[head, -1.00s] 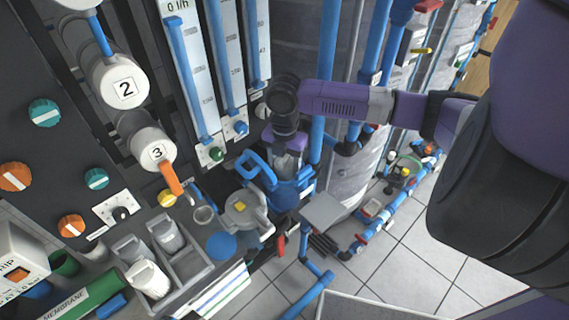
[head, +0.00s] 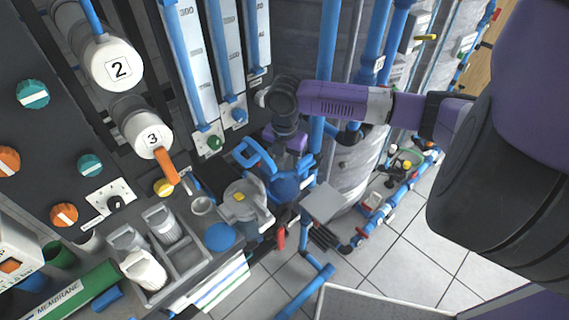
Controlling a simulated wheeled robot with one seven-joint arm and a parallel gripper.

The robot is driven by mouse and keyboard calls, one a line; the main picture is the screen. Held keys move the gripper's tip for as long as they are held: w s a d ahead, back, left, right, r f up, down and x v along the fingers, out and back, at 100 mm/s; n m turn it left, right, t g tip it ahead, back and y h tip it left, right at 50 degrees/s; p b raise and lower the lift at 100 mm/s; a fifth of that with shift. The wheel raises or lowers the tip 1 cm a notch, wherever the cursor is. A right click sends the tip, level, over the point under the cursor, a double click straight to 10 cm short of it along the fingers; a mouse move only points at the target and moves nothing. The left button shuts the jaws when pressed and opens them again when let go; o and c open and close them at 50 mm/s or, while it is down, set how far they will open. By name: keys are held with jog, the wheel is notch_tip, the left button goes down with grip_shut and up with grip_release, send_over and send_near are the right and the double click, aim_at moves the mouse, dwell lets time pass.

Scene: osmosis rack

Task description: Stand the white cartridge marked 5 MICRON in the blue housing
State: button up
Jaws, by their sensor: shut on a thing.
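The blue housing (head: 287,188) stands open-topped near the middle of the head view, beside a grey round lid-like fitting. My gripper (head: 287,166) points down right over its mouth, with its dark fingers at or just inside the rim. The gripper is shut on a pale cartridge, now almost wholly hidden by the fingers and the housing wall. I cannot read its marking or tell whether it touches the bottom.
A grey divided tray (head: 187,262) at lower left holds several whitish cartridges (head: 145,270). A blue disc (head: 220,237) lies near it. A grey square plate (head: 322,203) and blue pipes stand close right of the housing. Flow meters (head: 188,65) rise behind.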

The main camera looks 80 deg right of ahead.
jog(key=o, duration=1.4)
jog(key=shift+o, duration=0.2)
jog(key=shift+r, duration=3.95)
notch_tip(320, 180, up, 9)
jog(key=p, duration=0.8)
jog(key=shift+p, duration=0.4)
jog(key=shift+r+p, duration=0.45)
jog(key=shift+r, duration=0.05)
